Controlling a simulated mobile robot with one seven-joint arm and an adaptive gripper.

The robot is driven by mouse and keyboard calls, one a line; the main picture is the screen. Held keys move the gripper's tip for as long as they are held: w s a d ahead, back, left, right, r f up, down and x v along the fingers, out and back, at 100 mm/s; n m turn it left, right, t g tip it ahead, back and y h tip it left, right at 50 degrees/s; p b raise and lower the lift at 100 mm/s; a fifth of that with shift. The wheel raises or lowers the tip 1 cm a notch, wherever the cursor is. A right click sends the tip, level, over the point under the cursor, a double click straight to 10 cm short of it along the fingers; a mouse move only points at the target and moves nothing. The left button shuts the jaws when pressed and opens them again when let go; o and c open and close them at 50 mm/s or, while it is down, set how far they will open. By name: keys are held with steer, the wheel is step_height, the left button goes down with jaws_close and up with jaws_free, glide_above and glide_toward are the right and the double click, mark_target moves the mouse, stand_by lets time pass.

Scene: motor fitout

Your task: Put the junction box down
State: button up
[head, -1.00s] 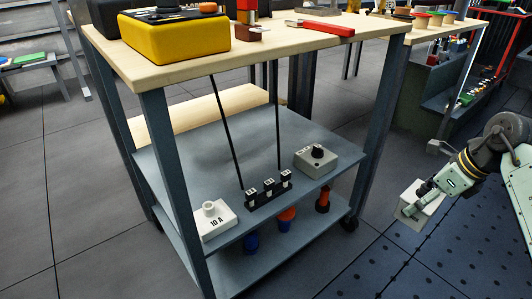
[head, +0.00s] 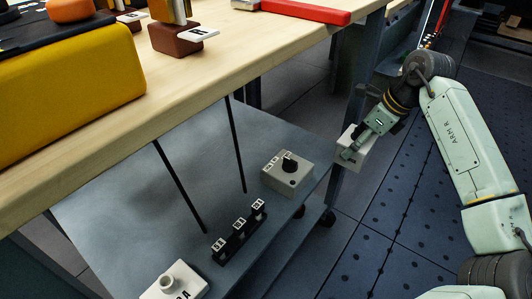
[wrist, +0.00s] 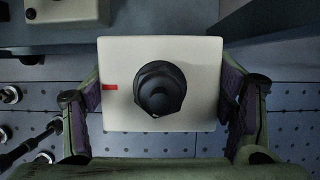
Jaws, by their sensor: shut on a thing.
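The junction box is a pale grey-white box (head: 350,150) in my gripper (head: 364,142), held at the right end of the cart's grey middle shelf (head: 140,170), close to the right front post. In the wrist view the box (wrist: 203,60) shows a square face with a black round gland and a small red mark. My gripper's fingers (wrist: 160,103) are shut on its left and right sides. It is held off the floor; I cannot tell whether it touches the post. Its underside is hidden.
A grey box with a black knob (head: 288,176), a black strip with labelled white blocks (head: 238,234) and a white 10 A box (head: 170,284) stand along the shelf front. The wooden top (head: 180,95) overhangs. The shelf's middle is bare.

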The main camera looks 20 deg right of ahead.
steer(key=w+a, duration=0.2)
steer(key=w, duration=0.2)
steer(key=w+a+f+b, duration=0.1)
steer(key=w+a, duration=0.2)
steer(key=w, duration=0.2)
steer(key=w+a+b, duration=0.1)
steer(key=w+a, duration=0.1)
steer(key=w, duration=0.2)
steer(key=shift+w+a+f, duration=0.25)
steer(key=shift+w+a, duration=0.05)
steer(key=shift+a, duration=0.1)
steer(key=shift+f+b, duration=0.8)
steer(key=shift+f, duration=0.9)
steer(key=shift+f, duration=0.15)
steer(key=o, duration=1.4)
steer(key=shift+f, duration=0.1)
